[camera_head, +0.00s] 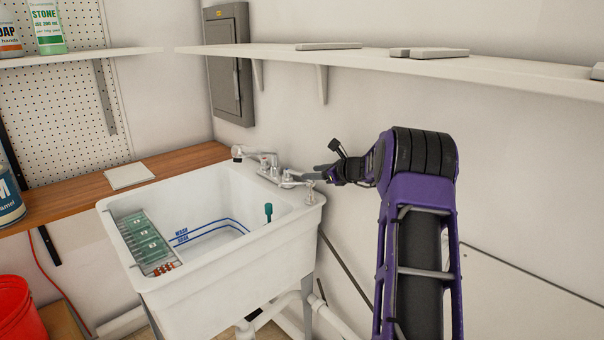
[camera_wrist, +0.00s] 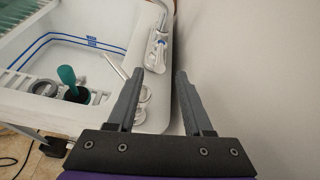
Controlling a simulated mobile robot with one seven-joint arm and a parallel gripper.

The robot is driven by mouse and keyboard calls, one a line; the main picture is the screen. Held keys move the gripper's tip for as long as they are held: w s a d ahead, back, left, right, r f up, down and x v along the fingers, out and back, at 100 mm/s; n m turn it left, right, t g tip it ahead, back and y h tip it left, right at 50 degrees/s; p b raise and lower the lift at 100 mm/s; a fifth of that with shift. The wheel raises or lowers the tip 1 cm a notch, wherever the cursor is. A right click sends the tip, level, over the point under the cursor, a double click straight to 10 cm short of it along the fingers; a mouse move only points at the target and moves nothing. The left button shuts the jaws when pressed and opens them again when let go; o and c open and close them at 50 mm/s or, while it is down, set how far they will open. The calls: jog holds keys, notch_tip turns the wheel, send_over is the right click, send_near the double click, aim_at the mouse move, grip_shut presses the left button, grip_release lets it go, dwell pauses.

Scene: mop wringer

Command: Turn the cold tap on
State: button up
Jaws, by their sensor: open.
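The white and chrome tap set (camera_head: 268,165) stands on the back rim of the white sink (camera_head: 190,300), with a spout reaching left and lever handles. In the wrist view, a lever with a small blue mark (camera_wrist: 157,50) shows beyond my fingers, near the wall. My gripper (camera_head: 314,172) is beside the right end of the tap set. In the wrist view my gripper (camera_wrist: 160,72) is open, with nothing held between its fingers. The left finger partly hides a chrome fitting below the marked lever. I cannot tell whether a finger touches any handle.
The wall is close on the right of my gripper. A shelf (camera_head: 400,64) runs above. A teal-handled tool (camera_head: 268,211) stands in the sink, and a rack (camera_head: 146,243) sits at its left. A wooden counter (camera_head: 70,200) lies behind; a red bucket (camera_head: 20,310) is lower left.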

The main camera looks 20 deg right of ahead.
aim_at(302, 173)
jog(key=x, duration=0.6)
jog(key=shift+w+f, duration=0.15)
jog(key=shift+w, duration=0.15)
grip_shut()
dwell(1.1)
